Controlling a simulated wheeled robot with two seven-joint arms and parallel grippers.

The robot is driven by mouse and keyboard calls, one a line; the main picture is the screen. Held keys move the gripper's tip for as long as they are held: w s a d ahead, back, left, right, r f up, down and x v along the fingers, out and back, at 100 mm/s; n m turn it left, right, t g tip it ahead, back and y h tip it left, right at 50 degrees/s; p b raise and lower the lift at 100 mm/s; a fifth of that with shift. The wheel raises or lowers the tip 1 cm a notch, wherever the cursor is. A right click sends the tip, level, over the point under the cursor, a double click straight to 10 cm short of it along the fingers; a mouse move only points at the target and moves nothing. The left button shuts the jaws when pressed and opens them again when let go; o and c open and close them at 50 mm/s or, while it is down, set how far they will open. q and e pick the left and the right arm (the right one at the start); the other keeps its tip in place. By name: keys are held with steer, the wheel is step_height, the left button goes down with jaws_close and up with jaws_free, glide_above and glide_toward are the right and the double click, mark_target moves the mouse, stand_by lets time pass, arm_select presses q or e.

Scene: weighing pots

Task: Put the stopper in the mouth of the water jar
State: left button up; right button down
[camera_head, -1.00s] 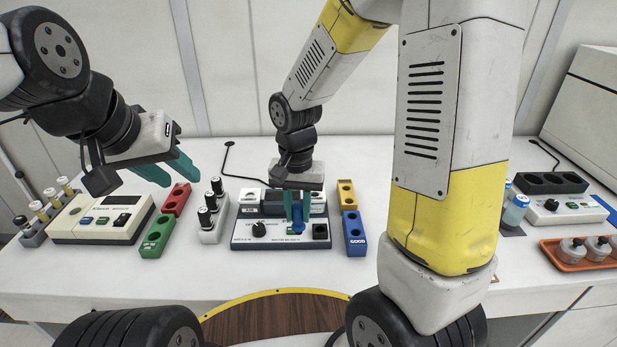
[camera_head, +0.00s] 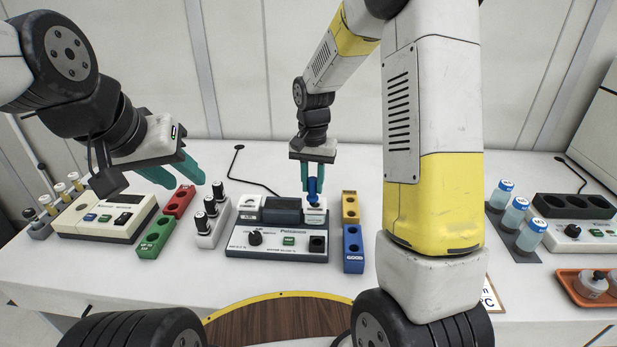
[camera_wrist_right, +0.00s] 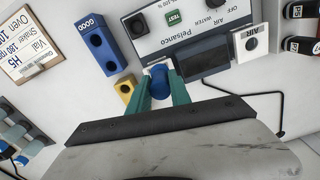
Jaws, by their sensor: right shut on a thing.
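My right gripper (camera_head: 315,188) is shut on the blue stopper (camera_head: 313,190), upright and pointing down. In the right wrist view the stopper (camera_wrist_right: 160,80) sits between the two teal fingers (camera_wrist_right: 162,92). The white water jar (camera_head: 316,214) stands at the back right of the Pelsance instrument, directly below the stopper. In the wrist view it is mostly hidden behind the stopper. I cannot tell whether the stopper's lower end touches the jar's mouth. My left gripper (camera_head: 187,180) is open and empty, above the table at the left.
The instrument (camera_head: 278,243) has a dark display, and the white AIR jar (camera_head: 249,208) is at its back left. Yellow (camera_head: 350,207) and blue (camera_head: 353,248) blocks stand close on its right. Black-capped vials (camera_head: 211,222) stand on its left. Bottles (camera_head: 514,214) are farther right.

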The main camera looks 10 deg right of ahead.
mark_target(315, 189)
steer(key=shift+w+d+f, duration=0.1)
steer(key=shift+w+d, duration=0.15)
steer(key=shift+w, duration=0.3)
steer(key=shift+w+d, duration=0.25)
steer(key=shift+w, duration=0.25)
steer(key=shift+w+f, duration=0.2)
steer(key=shift+f, duration=1.6)
steer(key=shift+f, duration=0.15)
steer(key=c, duration=1.2)
jaws_free()
